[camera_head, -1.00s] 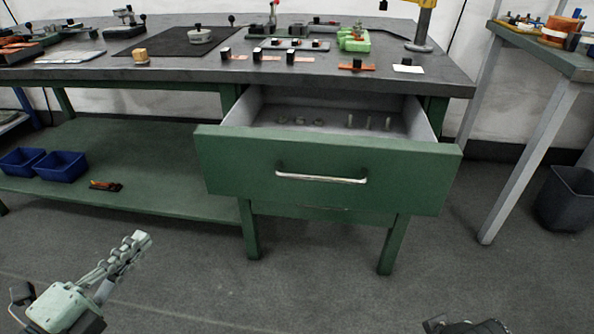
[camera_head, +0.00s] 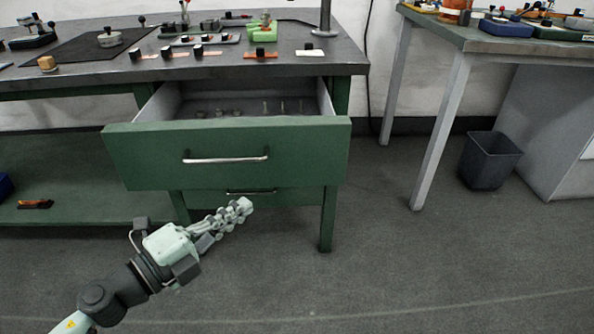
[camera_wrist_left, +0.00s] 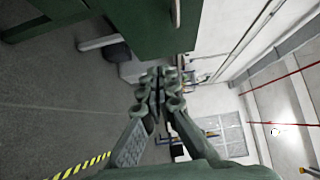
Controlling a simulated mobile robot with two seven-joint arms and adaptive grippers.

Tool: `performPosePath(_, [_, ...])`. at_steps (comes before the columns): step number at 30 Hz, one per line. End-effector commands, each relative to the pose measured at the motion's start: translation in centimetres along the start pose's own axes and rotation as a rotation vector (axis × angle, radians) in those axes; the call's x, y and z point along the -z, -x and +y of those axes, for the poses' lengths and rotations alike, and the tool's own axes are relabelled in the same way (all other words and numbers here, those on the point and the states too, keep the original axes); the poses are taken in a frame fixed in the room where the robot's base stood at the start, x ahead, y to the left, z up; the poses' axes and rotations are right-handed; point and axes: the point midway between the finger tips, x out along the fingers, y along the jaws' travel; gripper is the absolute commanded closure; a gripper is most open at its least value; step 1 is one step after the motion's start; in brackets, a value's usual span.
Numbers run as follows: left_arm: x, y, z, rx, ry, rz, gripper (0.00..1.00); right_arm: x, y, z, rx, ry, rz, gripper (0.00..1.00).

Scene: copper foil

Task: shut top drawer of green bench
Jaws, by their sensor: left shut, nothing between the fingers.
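The green bench (camera_head: 345,68) has a dark worktop and stands at the left and middle of the head view. Its top drawer (camera_head: 226,141) is pulled out, with a green front, a silver bar handle (camera_head: 225,160) and a grey inside holding several small parts. A lower drawer (camera_head: 252,196) below it is closed. My left gripper (camera_head: 245,206) is shut and empty, in front of and below the drawer front in the picture, apart from it. The left wrist view shows its fingers (camera_wrist_left: 160,92) together, with green bench surfaces beyond. My right gripper is not in view.
Small fixtures and blocks cover the worktop. A second table (camera_head: 470,38) with grey legs stands at the right, with a dark bin (camera_head: 489,160) near it. The floor (camera_head: 400,270) in front is clear. An orange-brown tool (camera_head: 35,204) lies on the low shelf.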

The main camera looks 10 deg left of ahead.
Motion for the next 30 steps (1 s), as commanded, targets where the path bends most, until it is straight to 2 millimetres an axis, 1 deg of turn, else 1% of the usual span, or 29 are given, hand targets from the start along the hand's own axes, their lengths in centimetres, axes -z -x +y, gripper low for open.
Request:
performPosePath(1, [0.0,-0.6,-0.4,0.002,-0.004,0.002,1.00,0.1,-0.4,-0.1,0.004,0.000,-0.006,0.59])
performPosePath(4, [-0.1,-2.1,-0.7,0.003,-0.006,0.002,1.00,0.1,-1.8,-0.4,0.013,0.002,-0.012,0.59])
performPosePath(7, [-0.1,-3.9,-0.8,0.004,-0.004,0.001,1.00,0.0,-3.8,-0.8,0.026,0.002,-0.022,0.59])
performPosePath(12, [0.0,-7.2,-0.8,0.004,-0.003,0.001,1.00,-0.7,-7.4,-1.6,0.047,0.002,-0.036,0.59])
performPosePath(16, [0.0,-9.7,-0.7,0.004,-0.003,0.001,1.00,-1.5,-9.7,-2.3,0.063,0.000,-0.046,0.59])
performPosePath(17, [-0.4,-10.1,-0.4,0.004,-0.005,-0.001,1.00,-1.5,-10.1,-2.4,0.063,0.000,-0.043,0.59])
performPosePath(18, [-1.0,-10.5,-0.1,0.003,-0.006,-0.001,1.00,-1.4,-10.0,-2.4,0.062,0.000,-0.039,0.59])
performPosePath(22, [-2.1,-11.6,0.0,0.002,-0.004,0.000,1.00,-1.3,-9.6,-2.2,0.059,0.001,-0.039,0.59])
performPosePath(27, [-2.8,-12.2,-0.1,0.001,-0.003,0.000,1.00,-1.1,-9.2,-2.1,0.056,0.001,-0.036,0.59])
performPosePath(30, [-2.9,-12.3,-0.1,0.001,-0.002,0.000,1.00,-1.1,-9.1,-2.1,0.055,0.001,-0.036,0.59])
